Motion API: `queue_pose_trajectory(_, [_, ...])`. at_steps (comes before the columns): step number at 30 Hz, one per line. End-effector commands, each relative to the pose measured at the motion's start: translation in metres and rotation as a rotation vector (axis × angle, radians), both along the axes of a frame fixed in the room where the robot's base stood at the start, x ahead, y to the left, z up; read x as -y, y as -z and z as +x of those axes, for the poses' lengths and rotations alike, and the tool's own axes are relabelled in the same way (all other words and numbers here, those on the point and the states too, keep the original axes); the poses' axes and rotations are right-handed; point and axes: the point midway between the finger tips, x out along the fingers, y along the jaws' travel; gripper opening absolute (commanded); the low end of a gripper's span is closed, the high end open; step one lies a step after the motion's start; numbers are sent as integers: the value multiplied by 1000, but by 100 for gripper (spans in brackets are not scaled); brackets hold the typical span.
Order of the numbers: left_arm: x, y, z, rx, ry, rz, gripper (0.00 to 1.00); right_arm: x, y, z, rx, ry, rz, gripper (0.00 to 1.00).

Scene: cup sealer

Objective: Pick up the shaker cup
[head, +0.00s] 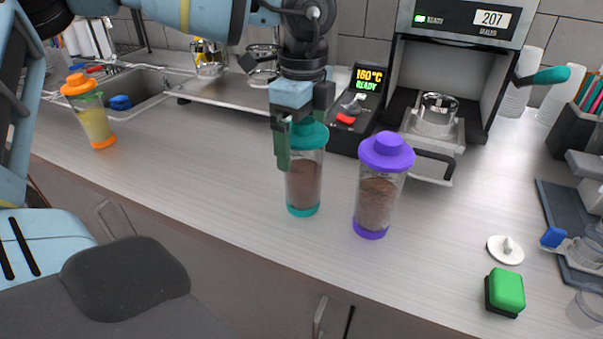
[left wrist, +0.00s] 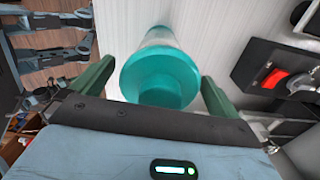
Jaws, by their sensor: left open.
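A clear shaker cup with a teal lid and teal base (head: 304,182) stands upright on the counter, with brown contents inside. My left gripper (head: 302,150) is open above and around its lid. In the left wrist view the teal lid (left wrist: 160,78) lies between the two green fingers, with a gap visible on each side. A second shaker cup with a purple lid (head: 378,195) stands just to the right, also with brown contents. A third shaker cup with an orange lid (head: 94,118) stands far left near the sink, holding pale yellow contents. My right gripper is not in view.
A cup sealer (head: 452,100) stands behind, with a control box (head: 360,105) at its left. A sink (head: 150,95) is at the back left. A white disc (head: 505,250) and a green block (head: 506,290) lie at the right. The counter left of the teal cup is clear.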

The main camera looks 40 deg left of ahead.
Motion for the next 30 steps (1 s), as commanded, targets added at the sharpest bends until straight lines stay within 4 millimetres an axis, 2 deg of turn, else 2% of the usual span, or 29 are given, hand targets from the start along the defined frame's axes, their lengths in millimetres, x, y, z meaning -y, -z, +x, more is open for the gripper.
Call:
queue_pose_trajectory(5, [0,16,0,-1,0,0,100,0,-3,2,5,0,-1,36])
queue_pose_trajectory(13, [0,18,0,0,-1,0,98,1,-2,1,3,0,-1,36])
queue_pose_trajectory(30, [0,17,0,1,-1,0,24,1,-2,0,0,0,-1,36])
